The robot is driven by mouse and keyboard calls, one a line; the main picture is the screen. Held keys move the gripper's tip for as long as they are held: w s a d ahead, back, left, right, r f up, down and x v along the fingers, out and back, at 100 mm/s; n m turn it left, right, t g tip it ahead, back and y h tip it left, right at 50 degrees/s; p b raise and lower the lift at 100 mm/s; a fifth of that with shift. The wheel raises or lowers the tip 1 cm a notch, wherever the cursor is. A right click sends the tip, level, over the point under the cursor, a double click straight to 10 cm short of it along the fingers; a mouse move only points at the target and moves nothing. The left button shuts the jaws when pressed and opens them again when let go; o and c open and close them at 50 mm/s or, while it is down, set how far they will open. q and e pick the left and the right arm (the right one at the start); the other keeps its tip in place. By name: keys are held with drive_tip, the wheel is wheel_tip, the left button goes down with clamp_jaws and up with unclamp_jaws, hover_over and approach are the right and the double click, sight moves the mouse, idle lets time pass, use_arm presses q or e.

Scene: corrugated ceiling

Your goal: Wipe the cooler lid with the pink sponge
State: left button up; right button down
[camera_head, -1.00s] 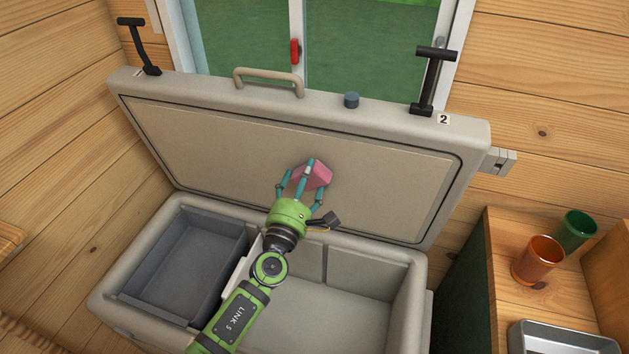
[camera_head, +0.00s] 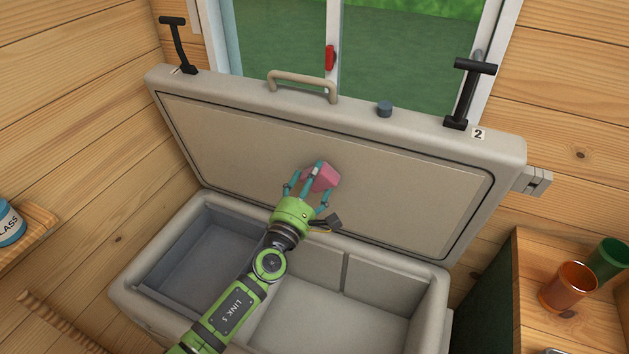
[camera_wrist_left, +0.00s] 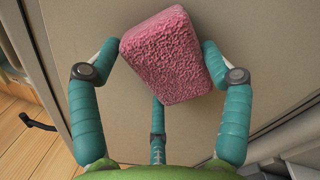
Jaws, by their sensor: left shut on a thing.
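The cooler lid (camera_head: 400,190) stands open and tilted back against the window, its beige inner panel facing me. My left gripper (camera_head: 312,186) is shut on the pink sponge (camera_head: 322,177) in front of the lower middle of that panel. In the left wrist view the sponge (camera_wrist_left: 172,55) sits between the teal fingers, with the lid panel (camera_wrist_left: 265,50) close behind it. I cannot tell whether the sponge touches the panel. My right gripper is not in view.
The open cooler body (camera_head: 440,310) lies below the lid, with a grey bin (camera_head: 185,255) in its left part. An orange cup (camera_head: 568,287) and a green cup (camera_head: 608,258) stand on a wooden shelf at right. A blue jar (camera_head: 10,224) stands at far left.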

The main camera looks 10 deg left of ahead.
use_arm(q)
drive_tip(key=shift+v, duration=2.95)
drive_tip(key=v, duration=0.3)
drive_tip(key=shift+w, duration=0.1)
drive_tip(key=r+p+x, duration=0.1)
drive_tip(key=p+x, duration=0.1)
drive_tip(key=x, duration=0.4)
drive_tip(key=shift+w+r, duration=0.15)
drive_tip(key=shift+r, duration=0.1)
